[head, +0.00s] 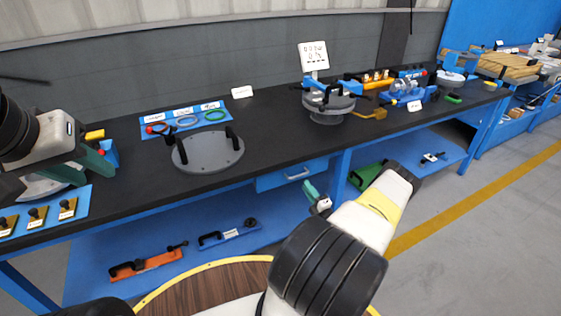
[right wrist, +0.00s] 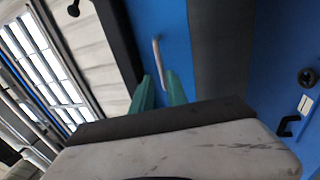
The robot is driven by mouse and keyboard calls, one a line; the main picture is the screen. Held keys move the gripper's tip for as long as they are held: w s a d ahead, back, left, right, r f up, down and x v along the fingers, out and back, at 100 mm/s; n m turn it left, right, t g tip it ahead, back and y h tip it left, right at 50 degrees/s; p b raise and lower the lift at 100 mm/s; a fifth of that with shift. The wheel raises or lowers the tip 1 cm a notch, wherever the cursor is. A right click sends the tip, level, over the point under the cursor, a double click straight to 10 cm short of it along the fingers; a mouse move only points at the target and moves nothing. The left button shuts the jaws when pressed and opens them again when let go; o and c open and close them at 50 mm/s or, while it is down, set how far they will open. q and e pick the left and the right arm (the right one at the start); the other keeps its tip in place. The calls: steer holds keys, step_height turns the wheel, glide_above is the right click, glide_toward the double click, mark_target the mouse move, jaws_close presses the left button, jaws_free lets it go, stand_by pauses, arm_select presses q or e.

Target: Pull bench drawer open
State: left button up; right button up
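The blue bench drawer (head: 270,183) sits under the black bench top, left of the middle leg, and looks shut. Its pale bar handle (head: 297,174) is on the front. My right gripper (head: 314,195) is in front of and below the drawer.
A grey flanged disc (head: 208,152) with black handles lies on the bench top (head: 262,130), above and left of the drawer. Coloured rings lie on a blue mat (head: 160,117) behind it. The lower shelf (head: 90,270) holds an orange and a blue tool.

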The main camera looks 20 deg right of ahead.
steer(key=x, duration=0.7)
steer(key=shift+w+f, duration=0.1)
steer(key=shift+w, duration=0.25)
steer(key=shift+c, duration=0.5)
jaws_close()
stand_by(0.6)
